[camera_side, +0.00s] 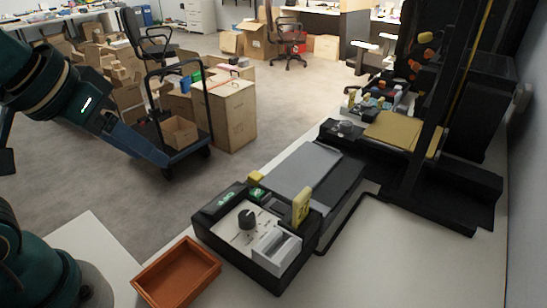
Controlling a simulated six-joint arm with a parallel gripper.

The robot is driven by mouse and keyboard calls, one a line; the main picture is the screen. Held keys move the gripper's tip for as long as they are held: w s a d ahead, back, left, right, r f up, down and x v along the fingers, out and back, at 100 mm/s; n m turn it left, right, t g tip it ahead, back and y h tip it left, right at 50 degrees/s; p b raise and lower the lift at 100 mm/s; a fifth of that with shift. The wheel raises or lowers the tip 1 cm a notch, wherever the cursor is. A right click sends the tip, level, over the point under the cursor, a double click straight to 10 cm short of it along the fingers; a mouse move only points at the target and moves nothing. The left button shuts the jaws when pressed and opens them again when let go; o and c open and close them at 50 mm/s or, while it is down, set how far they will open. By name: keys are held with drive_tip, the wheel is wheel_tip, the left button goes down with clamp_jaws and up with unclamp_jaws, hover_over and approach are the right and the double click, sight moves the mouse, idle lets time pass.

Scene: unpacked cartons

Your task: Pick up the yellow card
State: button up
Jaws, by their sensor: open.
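A yellow card (301,207) stands upright, tilted slightly, at the right side of the black device (215,233) on the white table. The device has a light top panel with a dark knob (247,219) and a pale slotted block (277,250). My gripper (160,156) reaches in from the upper left, well apart from the card, with nothing seen in it. Its jaws are open, though the gap between them is hard to make out from this side.
An orange-brown open tray (177,273) lies left of the device. A small yellow block (255,177) and a green piece (257,194) sit at its back edge. Behind is a grey flat plate (302,171). A black upright frame (424,130) stands at right. Cartons (228,112) and a trolley are beyond.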

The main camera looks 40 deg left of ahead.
drive_tip(key=w+d+r, duration=0.3)
drive_tip(key=w, duration=0.4)
drive_tip(key=m+g, duration=0.1)
hover_over(301, 195)
drive_tip(key=a, duration=0.3)
wheel_tip(301, 195, down, 4)
drive_tip(key=shift+m+g, duration=0.4)
drive_tip(key=shift+m, duration=0.2)
drive_tip(key=d+f, duration=0.1)
drive_tip(key=s+d+f, duration=0.1)
drive_tip(key=d+f, duration=0.1)
drive_tip(key=shift+s+f, duration=0.2)
drive_tip(key=shift+f, duration=0.1)
drive_tip(key=shift+d+f, duration=0.1)
drive_tip(key=shift+f, duration=0.2)
drive_tip(key=shift+x, duration=2.2)
drive_tip(key=shift+w, duration=0.1)
clamp_jaws()
